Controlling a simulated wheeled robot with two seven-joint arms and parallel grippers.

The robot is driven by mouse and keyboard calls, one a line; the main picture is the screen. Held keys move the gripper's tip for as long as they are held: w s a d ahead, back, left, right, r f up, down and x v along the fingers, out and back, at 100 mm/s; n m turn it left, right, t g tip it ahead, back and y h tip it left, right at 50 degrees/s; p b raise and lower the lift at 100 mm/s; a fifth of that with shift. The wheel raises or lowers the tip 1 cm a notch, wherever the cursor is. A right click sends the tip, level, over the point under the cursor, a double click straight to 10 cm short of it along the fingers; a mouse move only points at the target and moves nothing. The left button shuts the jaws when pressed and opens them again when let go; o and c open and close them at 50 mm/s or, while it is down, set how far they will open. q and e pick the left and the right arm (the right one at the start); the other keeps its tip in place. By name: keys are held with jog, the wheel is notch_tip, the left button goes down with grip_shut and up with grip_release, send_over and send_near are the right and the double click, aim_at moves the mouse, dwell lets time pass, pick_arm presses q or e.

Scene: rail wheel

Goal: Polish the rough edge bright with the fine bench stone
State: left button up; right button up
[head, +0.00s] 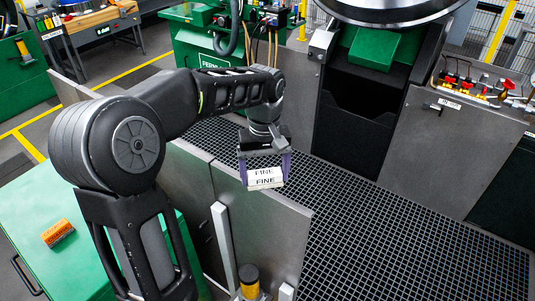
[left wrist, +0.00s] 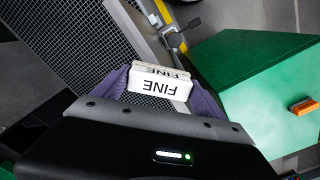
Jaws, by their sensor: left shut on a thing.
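A white block marked FINE (head: 265,178), the fine bench stone, is between the fingers of my left gripper (head: 265,170). The gripper is shut on it and holds it in the air over the black floor grating, above the grey panel's top edge in the head view. In the left wrist view the stone (left wrist: 160,86) sits between the two purple fingers, its lettering upside down. A large round metal wheel (head: 390,8) is at the top of the head view, partly cut off; its rough edge cannot be made out. My right gripper is not in view.
Grey panels (head: 270,235) stand beside the arm. A green cabinet (head: 95,245) with an orange block (head: 58,233) on it is at lower left. A yellow-and-black post (head: 249,282) stands low in front. The grating (head: 400,235) is clear. Red and yellow fittings (head: 470,87) line the right panel.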

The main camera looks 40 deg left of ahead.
pick_arm(q)
jog(key=shift+r, duration=0.5)
jog(key=shift+d+r, duration=0.15)
jog(key=shift+r, duration=1.95)
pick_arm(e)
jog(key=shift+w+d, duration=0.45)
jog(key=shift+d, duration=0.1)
pick_arm(q)
jog(key=shift+f, duration=0.1)
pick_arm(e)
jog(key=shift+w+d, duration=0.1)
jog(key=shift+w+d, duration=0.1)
pick_arm(q)
jog(key=shift+f, duration=0.15)
